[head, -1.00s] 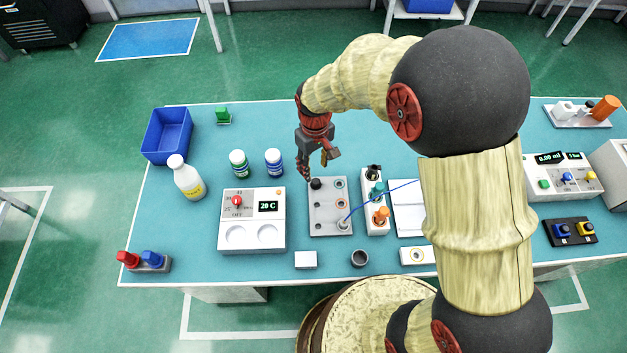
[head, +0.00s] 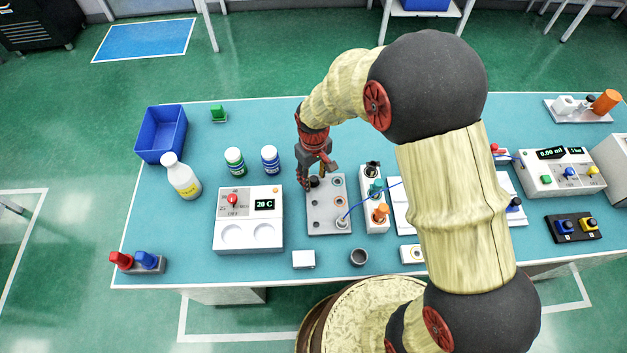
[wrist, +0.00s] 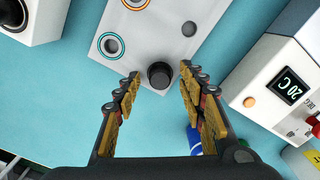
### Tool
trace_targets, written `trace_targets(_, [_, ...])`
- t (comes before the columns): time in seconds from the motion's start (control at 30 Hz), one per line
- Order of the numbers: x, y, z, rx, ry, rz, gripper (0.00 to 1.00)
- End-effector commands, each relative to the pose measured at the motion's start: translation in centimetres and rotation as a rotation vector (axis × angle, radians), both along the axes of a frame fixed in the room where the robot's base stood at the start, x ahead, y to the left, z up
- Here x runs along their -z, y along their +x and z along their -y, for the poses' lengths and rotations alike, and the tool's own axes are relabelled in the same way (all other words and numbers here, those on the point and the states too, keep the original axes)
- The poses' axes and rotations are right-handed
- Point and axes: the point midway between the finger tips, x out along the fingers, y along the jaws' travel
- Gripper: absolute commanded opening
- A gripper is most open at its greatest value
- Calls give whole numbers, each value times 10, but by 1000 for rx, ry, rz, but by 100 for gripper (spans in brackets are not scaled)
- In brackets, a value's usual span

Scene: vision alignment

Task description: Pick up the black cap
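The black cap (wrist: 160,75) sits upright on a corner of the grey plate (wrist: 150,35) in the wrist view. In the head view the cap (head: 314,181) is at the far left corner of the plate (head: 328,215), partly covered by my gripper. My gripper (wrist: 159,84) is open, with one finger on each side of the cap and a gap to each. In the head view my gripper (head: 317,181) is right at the cap, pointing down. I cannot tell its exact height above the plate.
A narrow white block with dark, teal and orange caps (head: 374,215) stands right of the plate, with a blue cable nearby. A white heater showing 20 C (head: 249,240) is to the left. Two bottles (head: 270,160) stand behind it. A blue bin (head: 162,134) is far left.

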Motion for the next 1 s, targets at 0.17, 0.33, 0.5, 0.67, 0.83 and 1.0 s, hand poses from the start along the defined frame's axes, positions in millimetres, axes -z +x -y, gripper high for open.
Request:
trace_targets(0.17, [0,0,0,0,0,0,29])
trace_targets(0.33, [0,0,0,0,-1,-1,19])
trace_targets(0.5, [0,0,0,0,-1,-1,10])
trace_targets(0.67, [0,0,0,0,-1,-1,10])
trace_targets(0.83, [-4,0,0,0,0,0,10])
trace_targets(1.0, [-19,0,0,0,1,1,10])
